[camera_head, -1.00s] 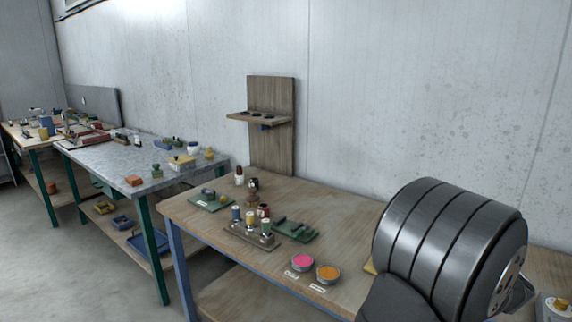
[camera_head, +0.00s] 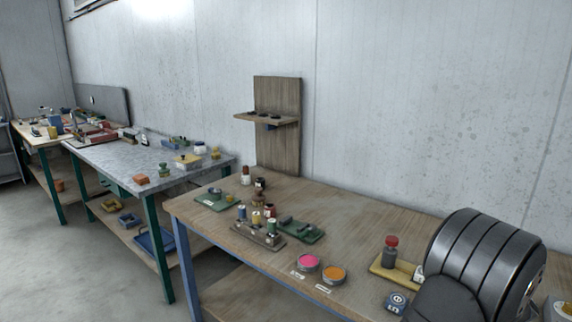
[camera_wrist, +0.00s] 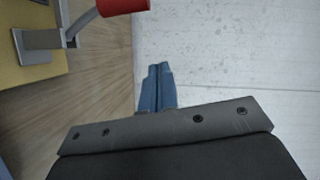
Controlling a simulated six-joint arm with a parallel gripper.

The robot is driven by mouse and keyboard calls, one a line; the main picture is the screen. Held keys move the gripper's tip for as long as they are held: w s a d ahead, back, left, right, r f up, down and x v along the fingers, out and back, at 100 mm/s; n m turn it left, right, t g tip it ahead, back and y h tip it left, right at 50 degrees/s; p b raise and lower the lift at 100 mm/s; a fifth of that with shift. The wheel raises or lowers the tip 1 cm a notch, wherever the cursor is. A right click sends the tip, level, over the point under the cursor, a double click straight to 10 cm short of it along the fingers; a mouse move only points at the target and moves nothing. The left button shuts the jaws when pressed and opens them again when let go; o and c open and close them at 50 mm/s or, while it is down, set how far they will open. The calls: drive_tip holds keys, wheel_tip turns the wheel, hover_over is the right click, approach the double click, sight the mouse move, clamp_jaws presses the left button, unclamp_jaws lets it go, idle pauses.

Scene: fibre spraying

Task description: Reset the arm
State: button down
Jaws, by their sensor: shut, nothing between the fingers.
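My gripper (camera_wrist: 157,86) shows in the wrist view, its two blue fingers together with nothing between them. The wooden workbench surface (camera_wrist: 108,75) and the pale wall (camera_wrist: 225,60) lie beyond it. In the head view my dark, ribbed arm link fills the lower right corner, and the gripper itself does not show there.
The wooden workbench (camera_head: 345,225) holds a pink dish (camera_head: 308,262), an orange dish (camera_head: 333,274), a rack of small bottles (camera_head: 258,236) and a green tray (camera_head: 300,232). A red-topped bottle (camera_head: 390,252) stands on a yellow base beside my arm. A wooden shelf stand (camera_head: 278,145) rises behind.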

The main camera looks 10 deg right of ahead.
drive_tip(key=s+d+f+m+t+h, duration=0.1)
drive_tip(key=s+d+f+m+t, duration=0.1)
drive_tip(key=s+d+f+m, duration=0.2)
drive_tip(key=shift+f+m, duration=0.15)
drive_tip(key=shift+m, duration=0.85)
